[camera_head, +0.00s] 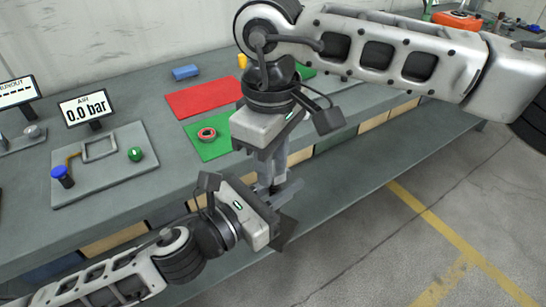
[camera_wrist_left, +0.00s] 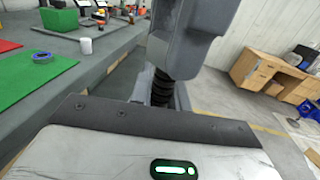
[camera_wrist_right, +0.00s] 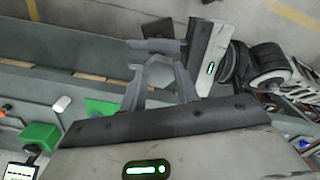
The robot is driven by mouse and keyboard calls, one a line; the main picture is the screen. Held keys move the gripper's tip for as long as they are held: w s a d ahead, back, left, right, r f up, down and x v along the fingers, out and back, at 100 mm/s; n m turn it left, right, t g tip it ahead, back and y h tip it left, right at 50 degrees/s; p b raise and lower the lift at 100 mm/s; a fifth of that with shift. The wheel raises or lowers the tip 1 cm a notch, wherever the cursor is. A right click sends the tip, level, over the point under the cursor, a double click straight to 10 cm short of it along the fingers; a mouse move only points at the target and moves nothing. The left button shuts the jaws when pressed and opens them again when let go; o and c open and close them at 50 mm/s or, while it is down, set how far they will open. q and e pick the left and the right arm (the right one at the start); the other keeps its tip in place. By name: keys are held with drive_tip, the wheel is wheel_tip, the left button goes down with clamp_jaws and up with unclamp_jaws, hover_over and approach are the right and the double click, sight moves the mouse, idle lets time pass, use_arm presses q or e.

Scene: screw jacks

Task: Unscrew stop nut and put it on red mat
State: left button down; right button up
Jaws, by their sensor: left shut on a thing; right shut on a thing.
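Both my grippers meet in the air in front of the bench. My left gripper (camera_head: 284,192) is shut on the screw jack; its dark ribbed shaft (camera_wrist_left: 162,88) stands between the fingers in the left wrist view. My right gripper (camera_head: 268,166) comes down from above and is shut on a grey faceted piece (camera_wrist_right: 158,73), seen between its fingers in the right wrist view. I cannot tell whether this piece is the stop nut or part of the jack body. The red mat (camera_head: 195,99) lies bare on the bench, behind a green mat (camera_head: 206,152).
A blue block (camera_head: 186,72) and yellow piece (camera_head: 242,61) are behind. A grey plate (camera_head: 105,180) with a gauge display (camera_head: 86,109) stands left.

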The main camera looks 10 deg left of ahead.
drive_tip(key=shift+w+r, duration=0.1)
drive_tip(key=shift+w, duration=0.15)
drive_tip(key=o, duration=1.1)
drive_tip(key=shift+s, duration=0.1)
